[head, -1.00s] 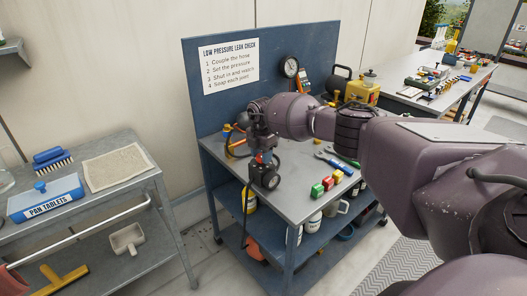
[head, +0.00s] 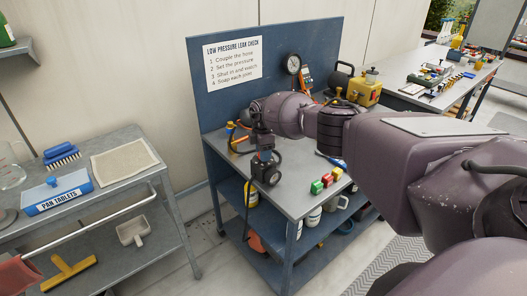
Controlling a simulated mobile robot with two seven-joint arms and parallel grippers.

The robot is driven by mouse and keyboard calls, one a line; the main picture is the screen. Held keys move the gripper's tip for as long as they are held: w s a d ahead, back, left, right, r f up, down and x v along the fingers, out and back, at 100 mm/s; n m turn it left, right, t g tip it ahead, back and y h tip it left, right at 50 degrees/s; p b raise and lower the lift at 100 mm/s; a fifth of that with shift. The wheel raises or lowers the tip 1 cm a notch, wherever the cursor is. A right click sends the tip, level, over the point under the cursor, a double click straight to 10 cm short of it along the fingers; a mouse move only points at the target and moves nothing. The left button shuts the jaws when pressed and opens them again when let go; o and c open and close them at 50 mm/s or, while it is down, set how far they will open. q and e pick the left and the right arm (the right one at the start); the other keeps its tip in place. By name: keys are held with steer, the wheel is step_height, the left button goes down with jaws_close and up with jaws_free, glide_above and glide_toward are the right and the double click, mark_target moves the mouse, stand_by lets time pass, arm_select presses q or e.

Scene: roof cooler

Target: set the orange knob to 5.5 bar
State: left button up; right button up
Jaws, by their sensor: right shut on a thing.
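My right gripper (head: 264,151) reaches over the blue bench and points down, shut on the top of a small regulator. The orange knob is hidden by the jaws, so its setting cannot be read. A round black gauge (head: 271,174) on the regulator sits just below the gripper; its dial is too small to read. A dark hose (head: 247,205) hangs from there past the bench's front edge. My left gripper is not in view.
The blue bench (head: 298,203) carries red, green and yellow blocks (head: 326,181) right of the regulator. A white-faced gauge (head: 293,63) is on the back panel. A grey cart (head: 115,195) stands left, with a gap between.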

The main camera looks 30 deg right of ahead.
steer(key=shift+f, duration=0.15)
steer(key=o, duration=0.8)
steer(key=shift+o, duration=0.6)
step_height(320, 180, up, 11)
steer(key=p, duration=0.2)
